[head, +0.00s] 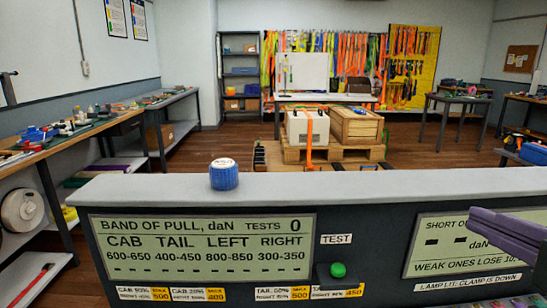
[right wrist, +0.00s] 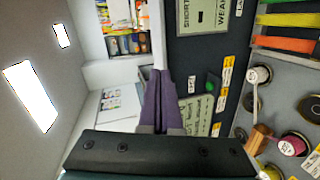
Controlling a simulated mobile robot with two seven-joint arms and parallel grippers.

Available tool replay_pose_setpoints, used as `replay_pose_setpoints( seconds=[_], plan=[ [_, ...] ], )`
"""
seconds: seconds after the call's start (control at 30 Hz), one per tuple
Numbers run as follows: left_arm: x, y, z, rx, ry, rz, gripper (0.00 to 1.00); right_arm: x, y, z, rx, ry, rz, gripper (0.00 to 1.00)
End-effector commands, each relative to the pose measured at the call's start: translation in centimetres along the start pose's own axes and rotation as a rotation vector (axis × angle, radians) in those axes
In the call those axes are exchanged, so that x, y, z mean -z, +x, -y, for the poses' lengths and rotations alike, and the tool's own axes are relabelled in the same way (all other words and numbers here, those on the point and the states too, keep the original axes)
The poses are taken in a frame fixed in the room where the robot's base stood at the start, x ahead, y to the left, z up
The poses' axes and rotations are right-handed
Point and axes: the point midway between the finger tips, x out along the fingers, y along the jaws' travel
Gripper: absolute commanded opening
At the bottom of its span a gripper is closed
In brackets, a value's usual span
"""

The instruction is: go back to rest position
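My right gripper (head: 472,219) shows at the right edge of the head view, its purple fingers in front of the grey test console (head: 200,205). In the right wrist view its two purple fingers (right wrist: 160,78) lie together with nothing seen between them. The green test button (head: 338,270) is on the console, left of and apart from the fingers; it also shows in the right wrist view (right wrist: 212,83). My left gripper is not in view.
A blue and white roll (head: 223,174) stands on the console's top ledge. A workbench with tools (head: 60,135) is at the left. A pallet (head: 300,155) with boxes and an orange strap stands behind the console. Open wooden floor lies between.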

Motion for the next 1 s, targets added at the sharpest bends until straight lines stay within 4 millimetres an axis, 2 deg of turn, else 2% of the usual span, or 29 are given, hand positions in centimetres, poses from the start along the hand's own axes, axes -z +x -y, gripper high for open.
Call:
replay_pose_setpoints(
  seconds=[0.03, 0.1, 0.2, 0.3, 0.47, 0.7, 0.93, 1.0],
  plan=[
    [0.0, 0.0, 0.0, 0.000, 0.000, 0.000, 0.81, -2.3, -1.0, 2.5, 0.107, 0.118, 0.091, 0.00],
    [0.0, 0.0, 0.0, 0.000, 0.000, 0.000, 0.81, -4.8, -2.6, 5.5, 0.231, 0.256, 0.209, 0.00],
    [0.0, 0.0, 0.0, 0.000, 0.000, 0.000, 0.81, -7.3, -5.4, 9.1, 0.374, 0.408, 0.361, 0.00],
    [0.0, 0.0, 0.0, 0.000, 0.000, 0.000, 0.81, -9.1, -8.4, 11.9, 0.494, 0.523, 0.502, 0.00],
    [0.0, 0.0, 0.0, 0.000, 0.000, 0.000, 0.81, -11.0, -13.8, 15.4, 0.659, 0.660, 0.724, 0.00],
    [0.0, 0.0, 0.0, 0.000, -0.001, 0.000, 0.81, -5.7, -14.0, 17.5, 0.719, 0.918, 0.705, 0.00],
    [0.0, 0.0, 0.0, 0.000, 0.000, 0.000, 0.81, -0.8, -14.1, 18.4, 0.776, 1.152, 0.690, 0.00],
    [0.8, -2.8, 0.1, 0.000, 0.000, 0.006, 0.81, -0.7, -15.0, 15.5, 0.771, 1.137, 0.691, 0.00]
  ],
)
